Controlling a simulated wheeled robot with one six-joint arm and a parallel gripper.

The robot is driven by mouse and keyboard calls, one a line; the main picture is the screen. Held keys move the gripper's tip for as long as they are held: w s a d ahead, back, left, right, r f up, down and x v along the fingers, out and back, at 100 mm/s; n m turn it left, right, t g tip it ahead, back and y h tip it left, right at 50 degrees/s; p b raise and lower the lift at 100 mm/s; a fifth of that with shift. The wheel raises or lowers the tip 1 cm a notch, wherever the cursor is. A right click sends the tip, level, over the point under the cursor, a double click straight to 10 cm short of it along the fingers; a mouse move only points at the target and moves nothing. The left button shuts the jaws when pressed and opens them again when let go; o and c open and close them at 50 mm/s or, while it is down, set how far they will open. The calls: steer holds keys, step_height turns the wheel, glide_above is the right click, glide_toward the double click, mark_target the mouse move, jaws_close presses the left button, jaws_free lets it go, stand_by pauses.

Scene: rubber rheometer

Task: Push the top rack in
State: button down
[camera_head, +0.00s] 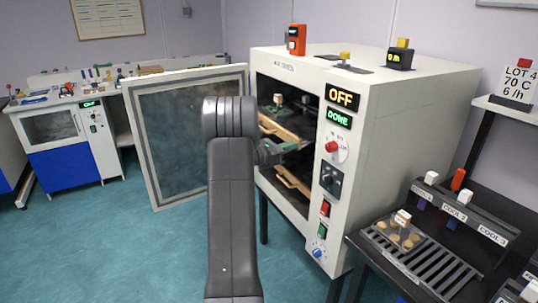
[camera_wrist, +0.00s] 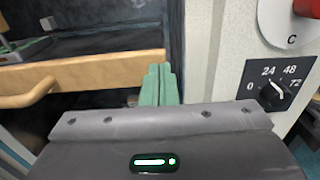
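The oven (camera_head: 400,140) stands with its front open. Its top rack has a light wooden front (camera_head: 292,137), partly hidden behind my arm. In the wrist view this wooden front (camera_wrist: 100,70) spans the left half, with its bar handle (camera_wrist: 28,95) at the left. My gripper (camera_head: 282,149) has green fingers at the right part of the rack front, beside the oven's control panel. In the wrist view the fingers (camera_wrist: 158,84) are together and hold nothing. The fingertips overlap the rack front's right end; I cannot tell if they touch it.
A lower rack (camera_head: 292,184) with a wooden handle sits below. The glass-paned oven door (camera_head: 185,130) stands open to the left. A white-knobbed item (camera_head: 278,100) is on the top rack. A black side table with a slotted cooling rack (camera_head: 438,268) stands at the right.

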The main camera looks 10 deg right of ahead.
mark_target(315, 139)
steer(key=b+x, duration=0.1)
steer(key=x, duration=1.1)
steer(key=shift+f, duration=0.1)
steer(key=shift+w+r, duration=0.1)
steer(key=shift+r, duration=0.1)
steer(key=shift+d+r, duration=0.1)
steer(key=shift+a+b, duration=0.3)
steer(key=shift+a, duration=0.1)
steer(key=b+v, duration=0.1)
steer(key=v, duration=1.2)
steer(key=shift+a, duration=0.3)
steer(key=shift+f, duration=0.25)
steer(key=p+x, duration=0.1)
steer(key=x, duration=1.2)
steer(key=shift+d, duration=0.3)
